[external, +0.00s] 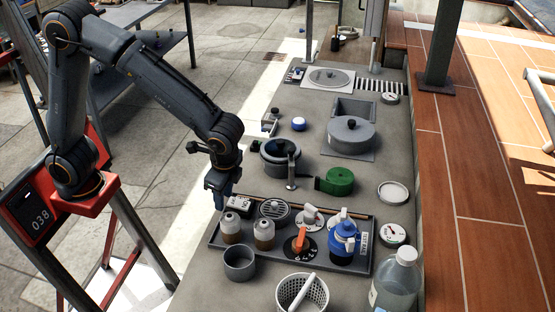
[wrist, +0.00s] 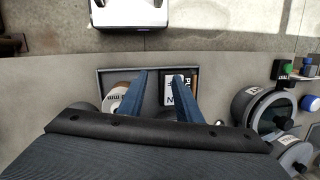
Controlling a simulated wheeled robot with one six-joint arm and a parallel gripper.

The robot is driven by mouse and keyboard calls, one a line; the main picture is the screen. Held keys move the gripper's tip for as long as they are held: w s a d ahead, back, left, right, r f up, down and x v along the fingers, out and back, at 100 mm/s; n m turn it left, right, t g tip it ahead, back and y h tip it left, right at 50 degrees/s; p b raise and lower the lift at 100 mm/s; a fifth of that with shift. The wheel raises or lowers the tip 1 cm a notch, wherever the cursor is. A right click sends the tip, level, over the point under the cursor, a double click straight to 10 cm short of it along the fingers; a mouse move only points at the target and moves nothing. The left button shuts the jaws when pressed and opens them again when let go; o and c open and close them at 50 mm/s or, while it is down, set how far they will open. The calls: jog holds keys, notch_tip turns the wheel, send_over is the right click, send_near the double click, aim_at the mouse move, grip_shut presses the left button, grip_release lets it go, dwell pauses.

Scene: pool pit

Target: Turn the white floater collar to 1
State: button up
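My gripper (external: 218,203) hangs at the left end of the dark tray (external: 213,240), above and left of the jars. In the wrist view its two blue fingers (wrist: 159,75) are apart, with nothing held between them. A white knob-like part on a pale disc (external: 311,217) stands toward the back of the tray and may be the white floater collar. A blue and white fitting (external: 344,240) stands right of it, and an orange handle on a black dial (external: 299,242) stands in front. All three are well right of my gripper. Number marks are too small to read.
Two jars (external: 231,230) and a grey cup (external: 239,263) stand near my gripper. A white perforated basket (external: 300,295) and a clear bottle (external: 396,280) are in front. A dark pot (external: 280,155) and green roll (external: 339,181) are behind.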

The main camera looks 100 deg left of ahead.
jog(key=w+a+r+n+t+p, duration=0.1)
jog(key=w+a+r, duration=0.25)
jog(key=w, duration=0.25)
jog(key=w+a+r+n+t, duration=0.1)
jog(key=w+a+r+n, duration=0.1)
jog(key=w+a, duration=0.3)
jog(key=n+t+h+p, duration=0.1)
jog(key=n+t+h, duration=0.2)
jog(key=n+h, duration=1.2)
send_near(352, 240)
jog(key=d+n+y, duration=0.1)
jog(key=n+y, duration=0.1)
jog(key=d+r+n+y, duration=0.1)
jog(key=d+n+y, duration=0.1)
jog(key=n, duration=0.1)
jog(key=shift+d+r+y, duration=0.1)
jog(key=shift+d+y, duration=0.1)
jog(key=shift+y, duration=0.2)
jog(key=shift+w+d+n, duration=0.15)
jog(key=shift+d+n, duration=0.15)
jog(key=shift+d+f, duration=0.25)
jog(key=p+x, duration=0.2)
jog(key=x, duration=0.5)
jog(key=shift+r, duration=0.1)
jog(key=shift+c, duration=0.2)
grip_shut()
